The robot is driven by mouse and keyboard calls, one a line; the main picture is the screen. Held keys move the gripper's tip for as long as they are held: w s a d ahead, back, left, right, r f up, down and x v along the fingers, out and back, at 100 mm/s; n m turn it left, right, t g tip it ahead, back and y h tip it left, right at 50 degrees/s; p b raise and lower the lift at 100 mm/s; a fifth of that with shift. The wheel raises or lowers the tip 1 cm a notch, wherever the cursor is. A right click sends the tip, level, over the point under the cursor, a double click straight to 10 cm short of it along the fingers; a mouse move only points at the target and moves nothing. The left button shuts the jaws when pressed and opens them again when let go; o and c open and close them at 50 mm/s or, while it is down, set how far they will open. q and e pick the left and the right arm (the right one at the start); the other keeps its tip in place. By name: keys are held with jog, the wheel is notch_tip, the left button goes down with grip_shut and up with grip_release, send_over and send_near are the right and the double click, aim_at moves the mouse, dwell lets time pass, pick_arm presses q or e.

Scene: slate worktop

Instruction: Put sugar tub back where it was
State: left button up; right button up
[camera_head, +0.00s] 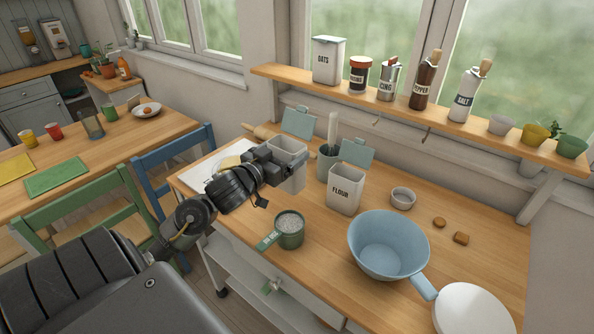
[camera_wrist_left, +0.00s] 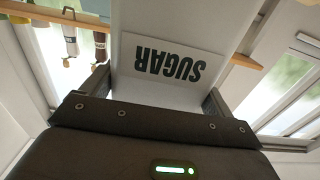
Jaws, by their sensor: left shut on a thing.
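The sugar tub (camera_head: 289,164) is a white square tub with a pale blue-green lid (camera_head: 298,122) standing open, at the back left of the worktop. Its SUGAR label (camera_wrist_left: 168,66) shows upside down in the left wrist view. My left gripper (camera_head: 272,163) is shut on the tub, with a finger on each side of it. The arm partly covers the tub in the head view, and I cannot tell whether its base touches the worktop. My right gripper is not in view.
The wall shelf (camera_head: 400,112) holds an oats tub (camera_head: 328,60), jars and mills, with a short bare stretch at its left end. An open flour tub (camera_head: 345,190), a green measuring cup (camera_head: 290,230) and a blue bowl (camera_head: 385,250) stand on the worktop.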

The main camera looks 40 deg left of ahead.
pick_arm(q)
jog(key=w+a+f+p, duration=0.2)
jog(key=w+a+f, duration=0.1)
jog(key=w+f, duration=0.4)
notch_tip(320, 180, down, 3)
jog(key=shift+w+f, duration=0.15)
jog(key=shift+w, duration=0.25)
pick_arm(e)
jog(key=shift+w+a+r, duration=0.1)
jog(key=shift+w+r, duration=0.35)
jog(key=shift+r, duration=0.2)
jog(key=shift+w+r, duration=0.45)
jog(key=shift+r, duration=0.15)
pick_arm(q)
jog(key=shift+f, duration=0.15)
jog(key=o, duration=1.1)
jog(key=shift+o, duration=0.2)
jog(key=shift+s, duration=0.1)
